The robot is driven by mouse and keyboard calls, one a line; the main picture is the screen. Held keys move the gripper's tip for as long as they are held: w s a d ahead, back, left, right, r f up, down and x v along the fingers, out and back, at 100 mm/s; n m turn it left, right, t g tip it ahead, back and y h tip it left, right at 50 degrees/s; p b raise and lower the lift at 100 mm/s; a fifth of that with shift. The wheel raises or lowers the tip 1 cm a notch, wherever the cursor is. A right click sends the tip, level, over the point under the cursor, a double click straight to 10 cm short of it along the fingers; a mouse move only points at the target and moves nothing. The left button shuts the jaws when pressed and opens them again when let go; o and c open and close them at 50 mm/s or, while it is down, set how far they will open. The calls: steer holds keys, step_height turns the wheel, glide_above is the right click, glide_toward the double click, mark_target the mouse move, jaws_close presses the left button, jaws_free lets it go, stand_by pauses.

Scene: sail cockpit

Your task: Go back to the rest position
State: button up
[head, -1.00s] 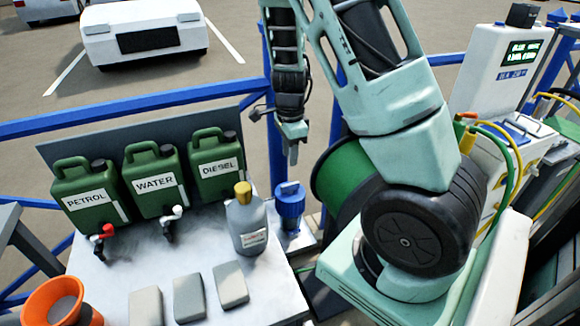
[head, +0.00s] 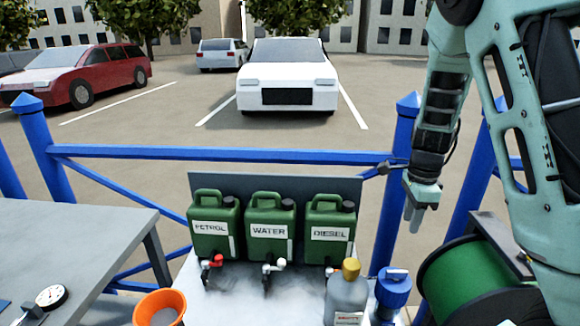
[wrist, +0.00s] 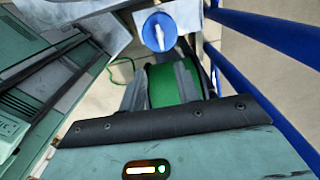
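My gripper (head: 420,215) hangs pointing down at the right of the head view, below my green arm. It is to the right of the diesel can and higher in the picture than the blue-topped canister (head: 393,288). In the wrist view my gripper (wrist: 160,80) shows two grey fingers spread apart with nothing held between them. The green reel (wrist: 166,84) shows behind that gap, and the blue cap (wrist: 160,31) is above it in the picture.
Green petrol (head: 214,240), water (head: 270,245) and diesel (head: 330,248) cans stand on a pale bench with a grey bottle (head: 346,298). An orange cup (head: 160,306) is at lower left. Blue railings (head: 250,155) run behind. The green reel (head: 465,280) is at right.

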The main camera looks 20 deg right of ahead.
steer(key=s+a+r+n+y, duration=0.1)
steer(key=s+a+r+n, duration=0.1)
steer(key=a+n, duration=0.7)
steer(key=s+a+r+n+y, duration=0.15)
steer(key=a+n, duration=0.25)
steer(key=a, duration=0.8)
steer(key=s+a+r+n+h, duration=0.2)
steer(key=s+a+r+n, duration=0.1)
steer(key=s+a+n, duration=1)
steer(key=s+n, duration=0.2)
steer(key=n, duration=0.3)
steer(key=shift+s+a, duration=0.15)
steer(key=shift+s, duration=0.2)
steer(key=shift+f, duration=0.1)
